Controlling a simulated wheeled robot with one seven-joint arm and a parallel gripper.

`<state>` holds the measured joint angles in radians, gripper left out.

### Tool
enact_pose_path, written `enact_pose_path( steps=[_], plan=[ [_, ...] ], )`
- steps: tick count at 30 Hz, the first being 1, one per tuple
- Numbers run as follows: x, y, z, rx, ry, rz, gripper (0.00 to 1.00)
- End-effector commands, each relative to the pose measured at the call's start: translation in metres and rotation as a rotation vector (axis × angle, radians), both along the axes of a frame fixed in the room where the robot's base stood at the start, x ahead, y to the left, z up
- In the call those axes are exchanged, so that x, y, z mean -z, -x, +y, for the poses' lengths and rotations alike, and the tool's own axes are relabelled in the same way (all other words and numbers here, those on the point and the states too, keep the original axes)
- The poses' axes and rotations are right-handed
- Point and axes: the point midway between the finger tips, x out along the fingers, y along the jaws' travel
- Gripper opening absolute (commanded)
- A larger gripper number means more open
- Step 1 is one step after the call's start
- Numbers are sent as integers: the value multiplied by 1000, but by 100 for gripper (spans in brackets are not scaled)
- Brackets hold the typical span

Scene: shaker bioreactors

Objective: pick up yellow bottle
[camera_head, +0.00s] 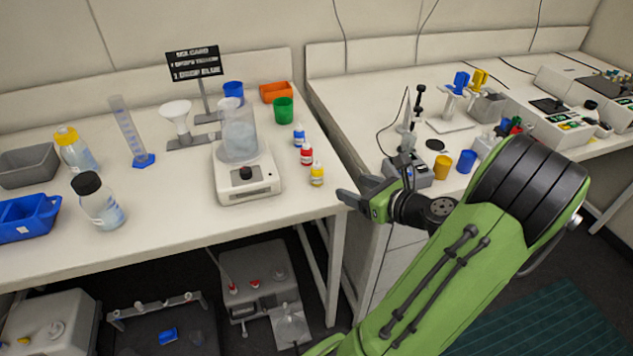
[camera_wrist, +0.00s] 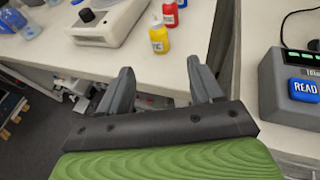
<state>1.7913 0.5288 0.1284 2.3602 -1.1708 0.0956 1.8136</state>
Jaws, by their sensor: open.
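The yellow bottle (camera_head: 317,174) is a small upright dropper bottle with a white label, near the right front edge of the left bench. In the wrist view the yellow bottle (camera_wrist: 158,38) stands beyond the fingertips, between their lines and a little above centre. My gripper (camera_head: 356,190) is to the right of the bottle, at the bench's edge, apart from it. In the wrist view my gripper (camera_wrist: 160,75) has its two grey fingers spread, with nothing between them.
A red bottle (camera_head: 306,155) and a blue bottle (camera_head: 298,136) stand in a row behind the yellow one. A white stirrer (camera_head: 246,184) with a beaker is to the left. A gap separates the benches; a device with a READ button (camera_wrist: 303,88) sits on the right bench.

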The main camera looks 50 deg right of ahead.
Motion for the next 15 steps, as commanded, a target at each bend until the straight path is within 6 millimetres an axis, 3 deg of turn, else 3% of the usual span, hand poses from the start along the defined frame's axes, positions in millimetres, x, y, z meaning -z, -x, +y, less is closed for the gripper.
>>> enact_pose_path(
  steps=[7,15],
  plan=[
    [24,-61,-4,-12,3,1,65],
    [36,-97,-8,-10,6,2,65]
  ],
)
